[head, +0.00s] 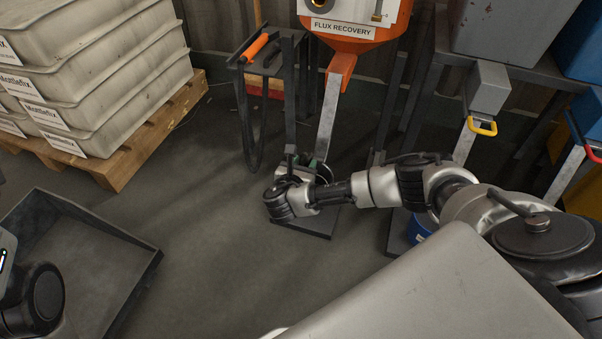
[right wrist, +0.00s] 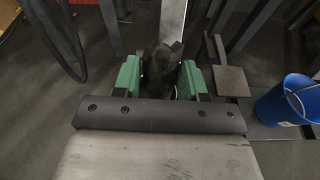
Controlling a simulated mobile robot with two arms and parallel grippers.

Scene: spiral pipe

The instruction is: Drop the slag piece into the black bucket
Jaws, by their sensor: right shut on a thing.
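My right gripper (right wrist: 159,77) has green fingers closed on a dark, rough slag piece (right wrist: 160,66), seen in the right wrist view. In the head view the right gripper (head: 318,166) is in front of the orange flux recovery hopper's stand, over a dark base plate, and its wrist hides most of the fingers and the slag piece. I cannot make out a black bucket for certain; the area under the gripper is hidden. Only a part of my left arm shows at the left edge, without its gripper.
The orange hopper (head: 350,45) hangs above a sloping grey chute (head: 328,118). A blue bucket (right wrist: 290,103) stands on the right. A dark open tray (head: 135,262) lies on the floor at left. Stacked bins on a wooden pallet (head: 150,140) stand behind it. Floor between is clear.

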